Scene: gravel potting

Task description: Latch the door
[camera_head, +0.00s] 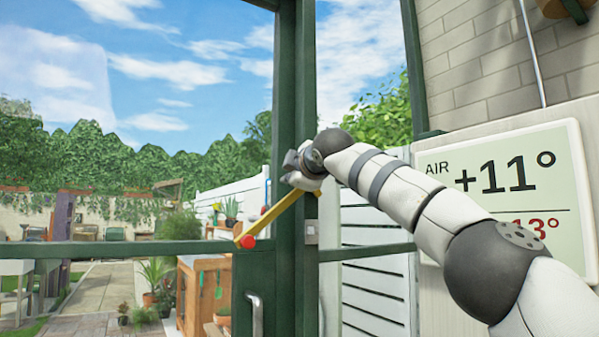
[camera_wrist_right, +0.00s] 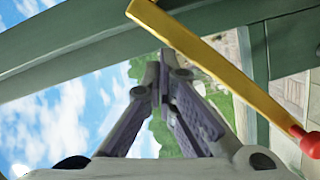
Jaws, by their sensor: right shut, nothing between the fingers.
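The green-framed glass door (camera_head: 284,100) stands beside a green post (camera_head: 305,70) in the head view. A yellow latch bar (camera_head: 270,216) slants down to the left across the door's edge and ends in a red knob (camera_head: 247,242). The bar (camera_wrist_right: 215,65) and red knob (camera_wrist_right: 307,142) also show in the wrist view, the bar passing just beyond my fingertips. My right gripper (camera_head: 296,170) is shut and empty near the bar's upper end; its fingers (camera_wrist_right: 165,62) meet in the wrist view. I cannot tell whether they touch the bar. My left gripper is out of view.
A small grey metal plate (camera_head: 311,232) sits on the post below the bar. A door handle (camera_head: 255,313) is lower on the door. A thermometer display (camera_head: 500,170) hangs on the right wall, behind my right arm. A wooden cabinet (camera_head: 205,290) and garden show through the glass.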

